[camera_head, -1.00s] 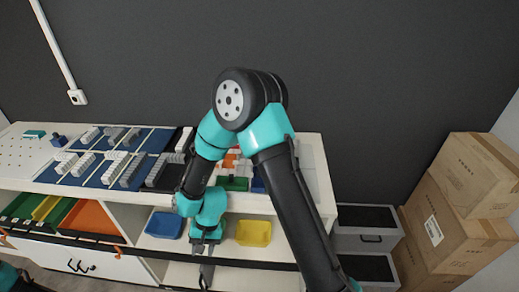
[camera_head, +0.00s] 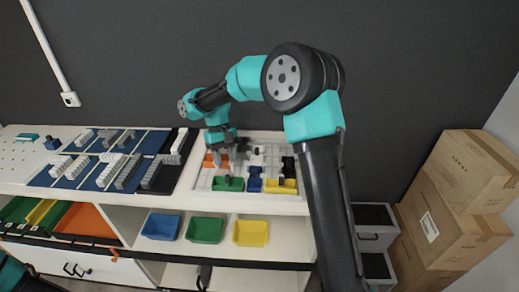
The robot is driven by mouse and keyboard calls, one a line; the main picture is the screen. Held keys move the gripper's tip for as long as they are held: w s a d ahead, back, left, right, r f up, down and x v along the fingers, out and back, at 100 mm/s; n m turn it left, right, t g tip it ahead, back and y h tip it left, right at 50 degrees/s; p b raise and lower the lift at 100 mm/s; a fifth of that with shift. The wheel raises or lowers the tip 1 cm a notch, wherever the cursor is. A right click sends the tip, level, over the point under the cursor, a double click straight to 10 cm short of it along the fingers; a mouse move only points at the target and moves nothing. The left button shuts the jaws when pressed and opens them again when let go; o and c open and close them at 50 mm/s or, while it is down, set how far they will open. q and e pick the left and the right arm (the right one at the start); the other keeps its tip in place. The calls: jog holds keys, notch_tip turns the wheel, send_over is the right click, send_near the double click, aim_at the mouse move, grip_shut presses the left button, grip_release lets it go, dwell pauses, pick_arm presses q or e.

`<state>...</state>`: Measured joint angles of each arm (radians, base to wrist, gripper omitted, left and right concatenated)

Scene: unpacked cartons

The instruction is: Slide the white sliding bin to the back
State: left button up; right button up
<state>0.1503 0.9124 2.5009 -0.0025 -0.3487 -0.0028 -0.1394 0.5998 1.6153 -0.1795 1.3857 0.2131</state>
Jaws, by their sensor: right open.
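A light tray (camera_head: 242,198) on the right part of the worktop holds small coloured sliding bins. The white sliding bin (camera_head: 257,158) appears to be in its back row, between an orange bin and a black bin; it is small and its outline is hard to make out. My right gripper (camera_head: 229,158) points down over the back left part of the tray, near the orange bin (camera_head: 209,161) and left of the white bin. It is open, and I cannot tell whether it touches anything. My left gripper is out of view.
Green (camera_head: 228,184), blue (camera_head: 254,181) and yellow (camera_head: 282,187) bins form the tray's front row. The black bin (camera_head: 289,166) is back right. Blue pegboards with grey blocks (camera_head: 108,172) lie to the left. Cartons (camera_head: 448,220) stand at the right.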

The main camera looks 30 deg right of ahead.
aim_at(257, 148)
jog(key=w+d+r+n+t+h, duration=0.2)
jog(key=w+d+r+n+h, duration=0.2)
jog(key=w+d+r+n, duration=0.5)
jog(key=shift+d+r+n+h, duration=0.35)
jog(key=shift+r+n+h, duration=0.1)
jog(key=shift+n, duration=0.15)
jog(key=shift+s, duration=0.1)
jog(key=x, duration=1.7)
jog(key=shift+a+f, duration=0.1)
jog(key=shift+f, duration=0.2)
jog(key=shift+c, duration=0.4)
grip_shut()
